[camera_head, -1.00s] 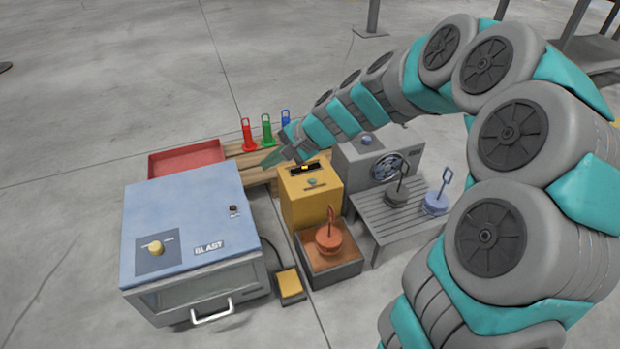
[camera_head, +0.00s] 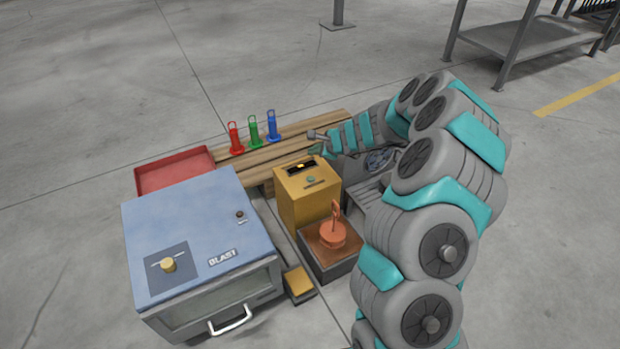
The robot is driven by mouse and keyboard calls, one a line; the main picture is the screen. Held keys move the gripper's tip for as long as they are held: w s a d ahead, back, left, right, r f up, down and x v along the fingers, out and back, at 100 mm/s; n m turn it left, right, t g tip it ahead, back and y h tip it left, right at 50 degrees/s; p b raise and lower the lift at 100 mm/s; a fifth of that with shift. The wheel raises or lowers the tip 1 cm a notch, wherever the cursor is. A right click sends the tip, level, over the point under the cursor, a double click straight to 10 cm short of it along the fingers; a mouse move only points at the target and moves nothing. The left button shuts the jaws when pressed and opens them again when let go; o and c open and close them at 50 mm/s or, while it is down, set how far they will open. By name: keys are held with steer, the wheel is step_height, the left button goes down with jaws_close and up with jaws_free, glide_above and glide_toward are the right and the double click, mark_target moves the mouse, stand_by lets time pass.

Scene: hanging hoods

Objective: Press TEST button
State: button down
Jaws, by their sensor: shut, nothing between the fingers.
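A yellow box (camera_head: 309,212) stands in the middle of the scene with a dark display (camera_head: 300,168) on its sloped top. A small green button (camera_head: 310,180) sits below the display, with a dark label under it too small to read. I cannot confirm that it says TEST. My gripper (camera_head: 316,149) is shut and empty, just above and behind the box's back right edge in the picture. It appears apart from the green button, though the height gap is hard to judge. The button is not covered.
A blue BLAST cabinet (camera_head: 195,225) stands left, with a yellow pedal (camera_head: 298,281) beside it. An orange weight (camera_head: 333,235) with an upright handle sits in front of the box. Red, green and blue tagged pieces stand on a wooden bench (camera_head: 290,143). A red tray (camera_head: 175,172) is behind.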

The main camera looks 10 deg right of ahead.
mark_target(313, 180)
steer(key=shift+f, duration=0.1)
step_height(313, 180, down, 9)
steer(key=b, duration=0.7)
steer(key=shift+b, duration=0.35)
stand_by(1.8)
steer(key=shift+f, duration=0.2)
steer(key=shift+f+b, duration=0.35)
steer(key=shift+f, duration=0.05)
stand_by(0.7)
steer(key=shift+r, duration=0.15)
steer(key=shift+r+p, duration=0.7)
steer(key=shift+p, duration=0.05)
steer(key=shift+r+p, duration=2.15)
steer(key=shift+r, duration=0.35)
